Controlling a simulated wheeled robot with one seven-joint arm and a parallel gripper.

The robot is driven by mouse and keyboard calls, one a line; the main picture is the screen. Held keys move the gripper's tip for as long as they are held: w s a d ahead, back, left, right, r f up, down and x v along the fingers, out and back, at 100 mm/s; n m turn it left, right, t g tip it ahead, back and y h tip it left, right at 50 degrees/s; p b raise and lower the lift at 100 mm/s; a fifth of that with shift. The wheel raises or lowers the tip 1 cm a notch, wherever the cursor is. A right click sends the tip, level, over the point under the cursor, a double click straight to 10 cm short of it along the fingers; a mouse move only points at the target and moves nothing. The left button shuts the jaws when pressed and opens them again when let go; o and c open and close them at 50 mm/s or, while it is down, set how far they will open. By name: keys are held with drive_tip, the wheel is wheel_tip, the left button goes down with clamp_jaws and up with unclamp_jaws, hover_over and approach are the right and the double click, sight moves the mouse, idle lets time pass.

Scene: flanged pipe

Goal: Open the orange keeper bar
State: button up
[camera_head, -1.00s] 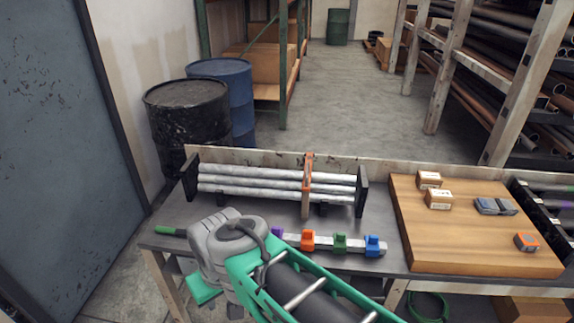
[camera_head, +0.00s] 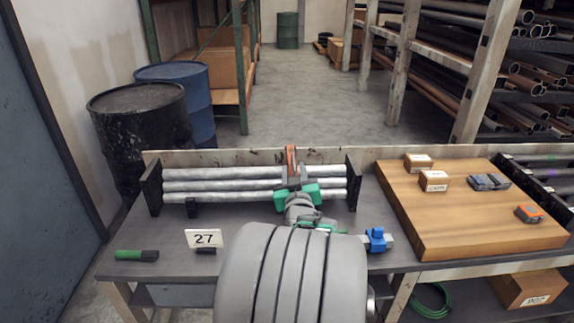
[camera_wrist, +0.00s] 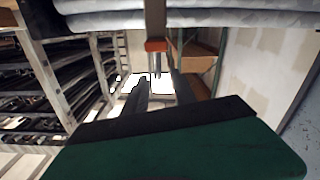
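The orange keeper bar (camera_head: 291,156) stands upright at the front of the rack of grey pipes (camera_head: 225,185); my gripper hides its lower part. In the wrist view the bar (camera_wrist: 155,18) comes down from the top, with an orange end (camera_wrist: 156,45). My gripper (camera_head: 295,178) is in front of the pipes at the bar. In the wrist view its two dark fingers (camera_wrist: 159,88) stand apart with a gap between them, roughly in line with the bar. I cannot tell whether either finger touches it.
Black end plates (camera_head: 353,183) bound the rack. A blue clip (camera_head: 377,239) on a rail, a 27 sign (camera_head: 204,239) and a green-handled tool (camera_head: 136,255) are on the bench. A wooden board (camera_head: 460,225) with small boxes lies at right.

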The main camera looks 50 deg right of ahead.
sight(293, 155)
drive_tip(key=shift+s+f, duration=0.15)
drive_tip(key=shift+s, duration=0.1)
drive_tip(key=x, duration=0.8)
drive_tip(key=shift+p, duration=0.3)
drive_tip(key=shift+s, duration=0.1)
drive_tip(key=shift+c, duration=0.3)
drive_tip(key=c, duration=0.6)
clamp_jaws()
